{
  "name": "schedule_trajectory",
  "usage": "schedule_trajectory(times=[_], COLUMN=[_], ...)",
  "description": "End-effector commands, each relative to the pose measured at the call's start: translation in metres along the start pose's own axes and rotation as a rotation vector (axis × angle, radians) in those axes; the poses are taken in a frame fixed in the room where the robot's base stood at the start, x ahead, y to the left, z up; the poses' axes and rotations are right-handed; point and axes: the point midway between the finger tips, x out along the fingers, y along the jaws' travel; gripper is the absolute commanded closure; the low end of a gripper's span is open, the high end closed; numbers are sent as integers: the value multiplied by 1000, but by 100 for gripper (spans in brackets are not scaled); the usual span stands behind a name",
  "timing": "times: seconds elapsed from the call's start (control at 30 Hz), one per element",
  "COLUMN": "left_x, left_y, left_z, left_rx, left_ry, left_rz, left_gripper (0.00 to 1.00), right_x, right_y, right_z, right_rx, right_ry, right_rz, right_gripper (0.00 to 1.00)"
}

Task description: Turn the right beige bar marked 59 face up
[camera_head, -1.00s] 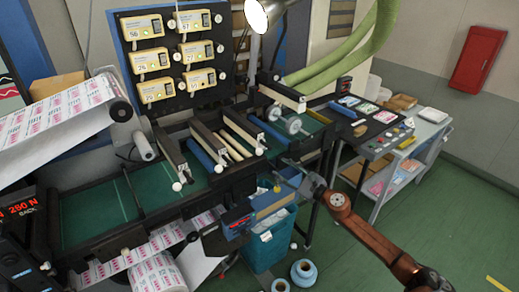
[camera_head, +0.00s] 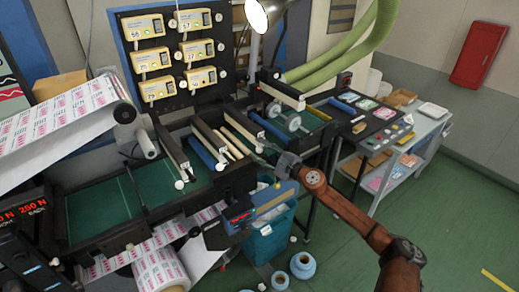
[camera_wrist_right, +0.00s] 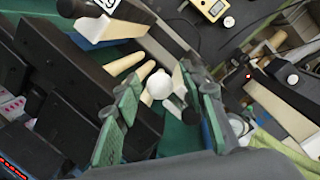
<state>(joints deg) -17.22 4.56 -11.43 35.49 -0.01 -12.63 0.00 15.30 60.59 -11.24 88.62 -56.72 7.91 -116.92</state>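Several beige-and-black bars lie across the rewinder frame in the head view. One beige bar (camera_head: 240,124) with a white end lies near my right gripper (camera_head: 270,158). In the right wrist view, a pale bar (camera_wrist_right: 112,28) at upper left carries a white label, cut by the frame edge, that seems to end in 9. My right gripper (camera_wrist_right: 160,108) has its two green fingers wide apart there, with a white ball knob (camera_wrist_right: 159,85) seen between them. I cannot tell whether they touch it.
A second beige bar (camera_head: 284,92) lies further right, beside clear rollers (camera_head: 288,121). A blue roll (camera_head: 208,154) lies between the bars. A teal bin (camera_head: 268,240) stands below the frame. A side table (camera_head: 375,116) stands at right; green floor is open there.

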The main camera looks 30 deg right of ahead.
Motion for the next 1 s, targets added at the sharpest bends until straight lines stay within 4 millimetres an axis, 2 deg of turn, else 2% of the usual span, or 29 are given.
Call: schedule_trajectory(times=[0.23,0.77,1.0], left_x=[0,0,1], left_y=[0,0,0], left_z=[-1,-1,-1], left_rx=[0,1,1], left_ry=[1,2,2], left_rz=[0,0,0], left_gripper=[60,60,60], right_x=[0,0,0], right_y=[1,0,0], right_z=[0,0,0], right_rx=[0,0,9], right_ry=[0,0,-1], right_rz=[0,0,-1], right_gripper=[63,100,100])
